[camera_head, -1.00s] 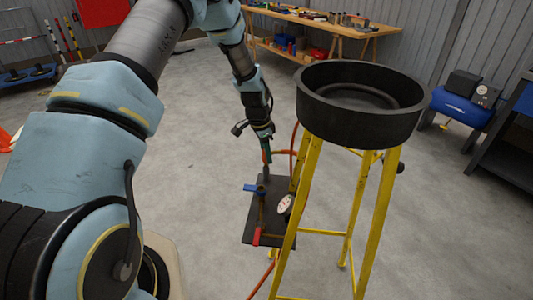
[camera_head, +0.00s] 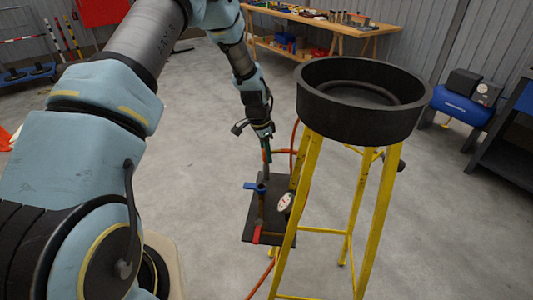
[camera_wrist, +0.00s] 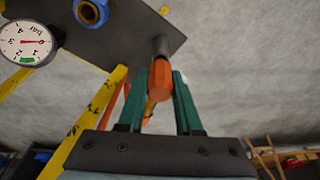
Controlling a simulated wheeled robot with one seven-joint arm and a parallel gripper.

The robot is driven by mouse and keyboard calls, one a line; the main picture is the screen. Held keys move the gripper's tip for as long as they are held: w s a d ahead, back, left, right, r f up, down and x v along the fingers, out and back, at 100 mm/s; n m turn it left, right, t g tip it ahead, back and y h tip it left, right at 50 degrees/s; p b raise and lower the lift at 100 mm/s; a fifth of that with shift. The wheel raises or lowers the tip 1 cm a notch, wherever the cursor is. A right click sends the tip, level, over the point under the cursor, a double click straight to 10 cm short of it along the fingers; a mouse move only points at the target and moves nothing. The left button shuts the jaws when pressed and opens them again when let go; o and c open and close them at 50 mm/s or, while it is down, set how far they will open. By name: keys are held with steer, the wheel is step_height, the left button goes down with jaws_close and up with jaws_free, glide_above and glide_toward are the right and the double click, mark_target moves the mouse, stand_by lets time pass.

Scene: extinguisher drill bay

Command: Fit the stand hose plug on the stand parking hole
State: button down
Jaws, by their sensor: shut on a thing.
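The hose plug, an orange body (camera_wrist: 160,83) with a grey tip (camera_wrist: 161,46), is between the green fingers of my gripper (camera_wrist: 162,78), which is shut on it. In the wrist view the tip overlaps the edge of the dark stand plate (camera_wrist: 122,32). In the head view my gripper (camera_head: 267,151) points down at the far end of the plate (camera_head: 273,211), on the left of the yellow stand. I cannot tell whether the tip touches the plate. The parking hole cannot be made out.
A blue fitting (camera_head: 255,187), a gauge (camera_head: 285,201) and a red-ended part (camera_head: 257,234) are on or beside the plate. Yellow stand legs (camera_head: 307,178) carry a black round pan (camera_head: 362,121) to the right. An orange hose (camera_wrist: 118,97) runs behind my gripper.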

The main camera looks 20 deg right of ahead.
steer(key=shift+f+b, duration=0.55)
steer(key=shift+f, duration=0.2)
stand_by(0.3)
steer(key=c, duration=0.5)
jaws_free()
step_height(320, 180, up, 10)
steer(key=a+b, duration=0.2)
steer(key=b, duration=0.1)
steer(key=s+a+r+n+t, duration=0.1)
steer(key=a+r+n, duration=0.3)
steer(key=a, duration=0.4)
steer(key=s+a+r+n, duration=0.1)
steer(key=a+r+n, duration=0.2)
steer(key=a, duration=0.6)
steer(key=s+a+r+n, duration=0.1)
steer(key=s+a+n, duration=0.2)
steer(key=a, duration=0.2)
steer(key=s+a+r+n+y, duration=0.1)
steer(key=s+a+n, duration=0.2)
steer(key=s+a, duration=0.1)
steer(key=s+a+r+n, duration=0.1)
steer(key=s+a+n, duration=0.2)
steer(key=a, duration=0.3)
steer(key=shift+s+a+r+n+t+y+p, duration=0.1)
steer(key=shift+s+a+n+t+y+p, duration=0.1)
steer(key=shift+s, duration=0.2)
steer(key=shift+s+a+r+n+t+y+p, duration=0.1)
steer(key=shift+s+n, duration=0.1)
steer(key=shift+s, duration=0.15)
